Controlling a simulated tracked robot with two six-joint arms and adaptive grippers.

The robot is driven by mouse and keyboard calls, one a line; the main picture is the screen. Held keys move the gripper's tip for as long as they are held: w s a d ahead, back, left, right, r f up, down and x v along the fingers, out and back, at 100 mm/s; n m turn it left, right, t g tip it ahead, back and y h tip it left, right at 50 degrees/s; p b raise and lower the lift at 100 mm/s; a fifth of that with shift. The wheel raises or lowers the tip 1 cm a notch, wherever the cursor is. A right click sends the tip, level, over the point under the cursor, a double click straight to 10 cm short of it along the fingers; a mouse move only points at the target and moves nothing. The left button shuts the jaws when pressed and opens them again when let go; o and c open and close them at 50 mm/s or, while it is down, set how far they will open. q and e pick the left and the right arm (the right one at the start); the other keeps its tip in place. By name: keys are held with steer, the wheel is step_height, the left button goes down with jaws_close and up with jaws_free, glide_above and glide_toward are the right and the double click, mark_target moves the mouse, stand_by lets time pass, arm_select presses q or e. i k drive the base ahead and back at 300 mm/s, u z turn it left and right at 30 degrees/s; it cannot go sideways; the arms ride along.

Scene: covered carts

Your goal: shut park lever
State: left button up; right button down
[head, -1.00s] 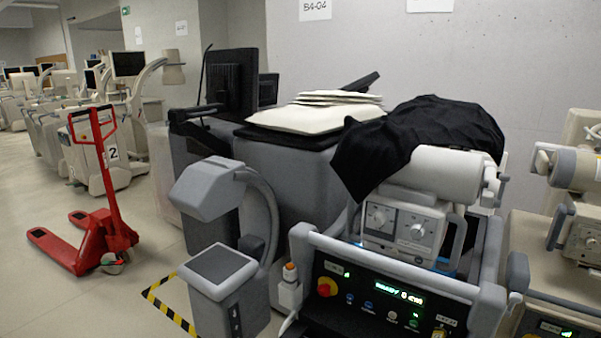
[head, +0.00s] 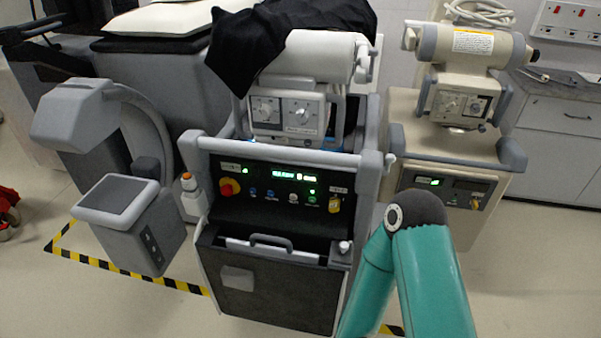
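The grey cart (head: 270,285) with a black control panel (head: 262,190) stands in the middle of the head view. The panel has a lit green display, a red knob (head: 229,187) on a yellow base, and a small yellow part (head: 334,204) at its right end. Below it are a grey drawer-like handle (head: 271,240) and a small white-topped knob (head: 344,247). I cannot tell which part is the park lever. My teal arm bends at the lower right, in front of the cart's right side. Neither gripper is in view.
A black cloth (head: 290,30) drapes over the cart's top behind a white cylinder (head: 315,55). A beige cart (head: 450,145) stands to the right, a grey arched unit (head: 140,230) to the left. Yellow-black tape (head: 120,268) marks the floor. Bare floor shows at lower left.

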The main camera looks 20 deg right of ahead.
mark_target(389, 159)
steer(key=u, duration=1.7)
steer(key=i, duration=0.15)
steer(key=z, duration=3.25)
steer(key=i, duration=0.15)
steer(key=z, duration=2.2)
steer(key=k, duration=0.5)
steer(key=z, duration=1.25)
steer(key=i, duration=0.1)
steer(key=u, duration=2.85)
